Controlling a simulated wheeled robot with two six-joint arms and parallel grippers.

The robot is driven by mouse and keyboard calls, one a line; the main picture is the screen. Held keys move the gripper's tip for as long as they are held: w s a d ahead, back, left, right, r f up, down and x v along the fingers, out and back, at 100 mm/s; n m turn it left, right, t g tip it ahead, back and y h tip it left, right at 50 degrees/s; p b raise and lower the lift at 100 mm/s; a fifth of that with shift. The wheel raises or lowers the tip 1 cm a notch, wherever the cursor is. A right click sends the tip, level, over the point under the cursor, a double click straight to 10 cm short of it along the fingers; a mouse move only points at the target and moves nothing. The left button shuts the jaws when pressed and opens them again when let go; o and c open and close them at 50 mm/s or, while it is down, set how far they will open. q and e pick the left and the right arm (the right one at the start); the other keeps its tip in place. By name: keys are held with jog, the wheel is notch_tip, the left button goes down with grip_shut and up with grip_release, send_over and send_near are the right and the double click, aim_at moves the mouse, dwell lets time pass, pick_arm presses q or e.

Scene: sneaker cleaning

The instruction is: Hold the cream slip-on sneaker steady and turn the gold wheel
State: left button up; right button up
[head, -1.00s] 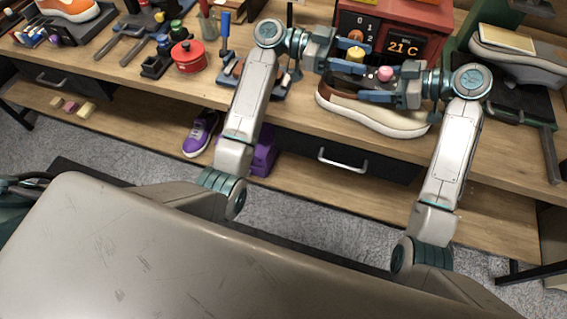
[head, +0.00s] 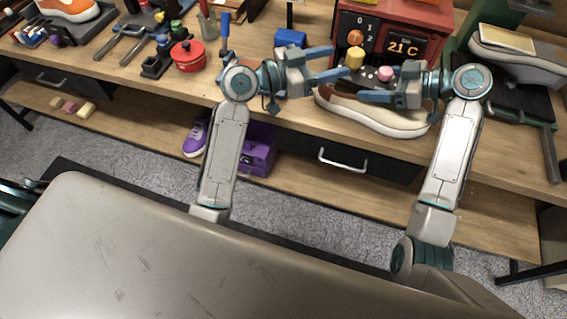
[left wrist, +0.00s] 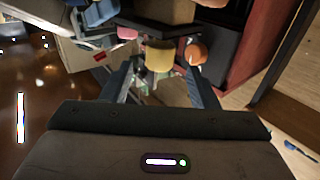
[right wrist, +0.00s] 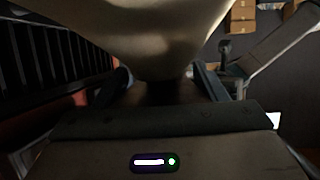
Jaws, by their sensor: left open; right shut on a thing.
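The cream slip-on sneaker (head: 380,122) lies on the bench below the red machine, its upper partly hidden by my right gripper. My right gripper (head: 366,96) is shut on the sneaker; in the right wrist view the sneaker's pale surface (right wrist: 150,40) fills the space above the jaws. The gold wheel (head: 355,57) stands above the sneaker, beside a pink wheel (head: 386,73). My left gripper (head: 334,64) is open and empty, just left of the gold wheel. In the left wrist view the gold wheel (left wrist: 159,57) sits just beyond the spread fingers, apart from them.
The red machine (head: 440,15) with a lit temperature display and an orange knob (head: 356,36) stands behind. A blue block (head: 290,38) is behind my left gripper. A red pot (head: 188,56) and tools stand to the left; a grey shoe (head: 520,60) is at the right.

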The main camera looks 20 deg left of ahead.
aim_at(356, 56)
pick_arm(q)
jog(key=v, duration=0.6)
jog(key=s+d+f+n+g+h, duration=0.1)
jog(key=s+f+g, duration=0.25)
jog(key=f, duration=0.25)
jog(key=s+d+f+g+h, duration=0.1)
jog(key=s+f+g, duration=0.25)
jog(key=f, duration=0.35)
jog(key=a+f+n+t+y, duration=0.1)
jog(key=f+n+y, duration=0.1)
jog(key=f, duration=0.6)
jog(key=a+f+n+t+y, duration=0.1)
jog(key=a+f+n+y, duration=0.1)
jog(key=f, duration=0.6)
jog(key=shift+w+a+n+y, duration=0.3)
jog(key=shift+n+y, duration=0.1)
jog(key=shift+n, duration=0.5)
